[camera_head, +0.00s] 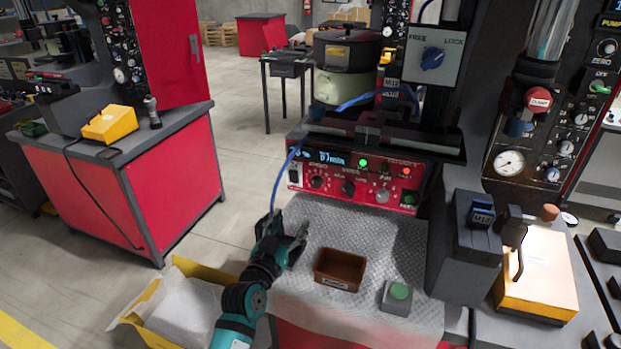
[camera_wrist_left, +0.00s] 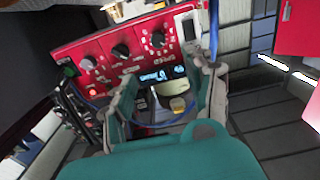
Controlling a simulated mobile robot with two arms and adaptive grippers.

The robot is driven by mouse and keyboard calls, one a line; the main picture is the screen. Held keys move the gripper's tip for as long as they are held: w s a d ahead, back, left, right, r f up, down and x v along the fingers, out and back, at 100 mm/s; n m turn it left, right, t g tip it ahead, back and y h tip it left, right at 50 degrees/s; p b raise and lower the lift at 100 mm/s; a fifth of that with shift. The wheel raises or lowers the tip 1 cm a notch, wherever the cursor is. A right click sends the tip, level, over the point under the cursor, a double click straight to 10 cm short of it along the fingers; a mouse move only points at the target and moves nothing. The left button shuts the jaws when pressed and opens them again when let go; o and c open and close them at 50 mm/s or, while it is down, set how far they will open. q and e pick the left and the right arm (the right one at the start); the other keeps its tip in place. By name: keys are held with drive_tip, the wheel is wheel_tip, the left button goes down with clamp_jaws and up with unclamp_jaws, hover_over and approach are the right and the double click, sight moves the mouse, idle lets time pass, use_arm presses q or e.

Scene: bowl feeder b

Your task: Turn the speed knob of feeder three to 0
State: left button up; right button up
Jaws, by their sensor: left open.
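A red control panel (camera_head: 355,182) with a blue-lit display, small lamps and several dark knobs stands below the bowl feeder (camera_head: 345,70). The left knob (camera_head: 316,182) and middle knob (camera_head: 348,188) are black; the right one (camera_head: 382,196) looks grey. I cannot read which is the speed knob or the feeder's number. My left gripper (camera_head: 287,229) is open and empty, in front of and below the panel's left end, apart from the knobs. In the left wrist view the panel (camera_wrist_left: 135,50) appears upside down beyond the gripper's spread fingers (camera_wrist_left: 168,86). My right gripper is not in view.
A brown bin (camera_head: 340,268) and a green button box (camera_head: 398,296) sit on the grey textured mat below the panel. A blue cable (camera_head: 283,175) hangs by the panel's left edge, near the gripper. A dark block (camera_head: 463,243) stands at the right.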

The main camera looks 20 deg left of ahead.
sight(315, 184)
use_arm(q)
drive_tip(key=w, duration=1.6)
drive_tip(key=shift+w+d, duration=0.35)
drive_tip(key=shift+d, duration=0.05)
clamp_jaws()
